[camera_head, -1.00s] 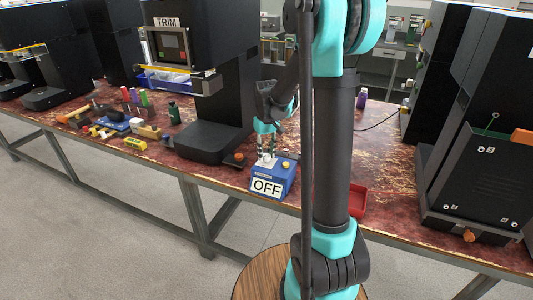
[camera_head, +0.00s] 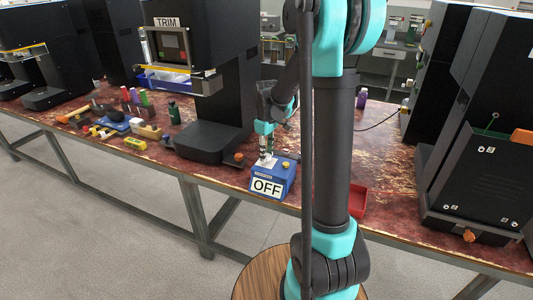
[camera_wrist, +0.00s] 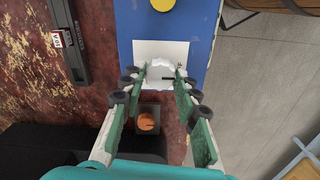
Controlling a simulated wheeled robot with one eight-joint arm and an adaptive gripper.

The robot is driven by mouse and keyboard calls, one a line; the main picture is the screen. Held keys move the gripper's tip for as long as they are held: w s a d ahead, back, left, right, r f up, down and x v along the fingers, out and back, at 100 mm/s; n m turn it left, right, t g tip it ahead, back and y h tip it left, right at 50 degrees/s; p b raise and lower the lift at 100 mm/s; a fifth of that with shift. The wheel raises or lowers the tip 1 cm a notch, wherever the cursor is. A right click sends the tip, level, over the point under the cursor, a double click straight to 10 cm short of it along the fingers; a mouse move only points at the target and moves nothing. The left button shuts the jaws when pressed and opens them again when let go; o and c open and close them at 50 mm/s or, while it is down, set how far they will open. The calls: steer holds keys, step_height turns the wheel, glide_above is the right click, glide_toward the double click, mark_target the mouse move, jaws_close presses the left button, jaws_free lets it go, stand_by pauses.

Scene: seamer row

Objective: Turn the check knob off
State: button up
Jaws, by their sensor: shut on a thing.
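The blue control box (camera_head: 283,181) stands at the bench's front edge with a white OFF label (camera_head: 267,187) on its front and a yellow button (camera_head: 285,165) on top. It also shows in the wrist view (camera_wrist: 205,22). The check knob (camera_wrist: 162,68) is white and sits on a white plate (camera_wrist: 151,48) on the box top. A short dark mark shows beside it. My gripper (camera_head: 266,160) points down at the box; in the wrist view its fingertips (camera_wrist: 161,72) are closed on either side of the knob. The fingers hide part of the knob, and I cannot read its setting.
A black press marked TRIM (camera_head: 166,22) stands left of the box. An orange knob on a dark base (camera_wrist: 147,122) is close to the box. A red tray (camera_head: 357,201) lies to the right, partly behind my arm. Several tools lie on the bench at left.

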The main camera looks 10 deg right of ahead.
stand_by(0.3)
steer(key=o, duration=1.1)
steer(key=shift+o, duration=0.2)
steer(key=shift+r, duration=0.1)
step_height(320, 180, up, 12)
steer(key=s+d+f+m+t, duration=0.2)
steer(key=s+f+m, duration=0.2)
steer(key=s+f, duration=0.3)
steer(key=s+d+f+m+t, duration=0.1)
steer(key=s+f+m, duration=0.4)
steer(key=s, duration=1)
step_height(320, 180, down, 3)
steer(key=shift+s+d+t, duration=0.2)
steer(key=shift+d+t, duration=0.15)
steer(key=shift+t, duration=0.25)
